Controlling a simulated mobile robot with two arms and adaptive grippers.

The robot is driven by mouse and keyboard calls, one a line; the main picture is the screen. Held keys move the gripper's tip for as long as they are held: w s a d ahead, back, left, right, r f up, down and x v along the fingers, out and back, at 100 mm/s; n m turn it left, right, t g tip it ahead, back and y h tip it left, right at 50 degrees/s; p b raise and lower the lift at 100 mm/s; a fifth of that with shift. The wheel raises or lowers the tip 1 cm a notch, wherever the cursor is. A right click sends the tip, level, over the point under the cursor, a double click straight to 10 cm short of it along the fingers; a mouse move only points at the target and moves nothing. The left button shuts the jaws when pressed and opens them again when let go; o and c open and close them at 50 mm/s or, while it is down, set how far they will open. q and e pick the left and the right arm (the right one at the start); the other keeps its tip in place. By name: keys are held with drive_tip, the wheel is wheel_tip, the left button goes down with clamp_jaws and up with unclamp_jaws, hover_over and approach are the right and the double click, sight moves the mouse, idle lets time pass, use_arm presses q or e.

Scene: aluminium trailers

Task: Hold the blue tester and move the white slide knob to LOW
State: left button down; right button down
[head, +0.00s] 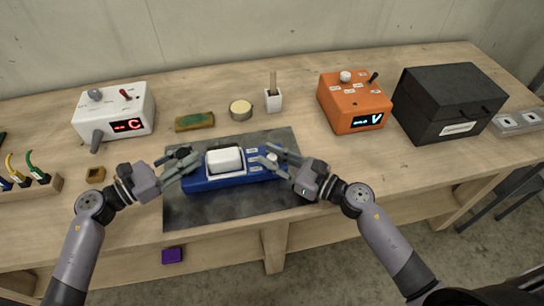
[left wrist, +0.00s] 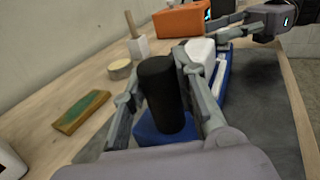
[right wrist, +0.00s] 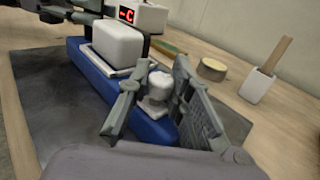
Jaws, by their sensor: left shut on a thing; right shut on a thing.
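The blue tester (head: 205,184) lies on a dark mat (head: 230,206) in the middle of the bench, with a large white block (head: 225,161) on top. My left gripper (head: 180,162) is shut on the black upright cylinder (left wrist: 162,95) at the tester's left end. The white slide knob (right wrist: 158,88) is at the tester's right end. My right gripper (head: 272,160) is shut on this knob, with one finger on each side of it. Small white labels (head: 252,152) sit beside the knob; their words are too small to read. The fingers partly hide the knob in the head view.
Behind stand a white box (head: 105,104) with a red display, a green-topped block (head: 195,121), a round tin (head: 241,109) and a white cup (head: 273,100). An orange box (head: 345,98) and a black case (head: 440,88) stand right. A purple block (head: 172,255) is below the bench's front edge.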

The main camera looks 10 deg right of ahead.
drive_tip(key=shift+w, duration=0.15)
drive_tip(key=shift+w, duration=1.5)
drive_tip(key=c, duration=1.4)
unclamp_jaws()
drive_tip(key=shift+s, duration=0.1)
drive_tip(key=shift+s+d, duration=0.1)
drive_tip(key=v, duration=1.1)
drive_tip(key=shift+s+d, duration=0.25)
drive_tip(key=shift+d, duration=0.05)
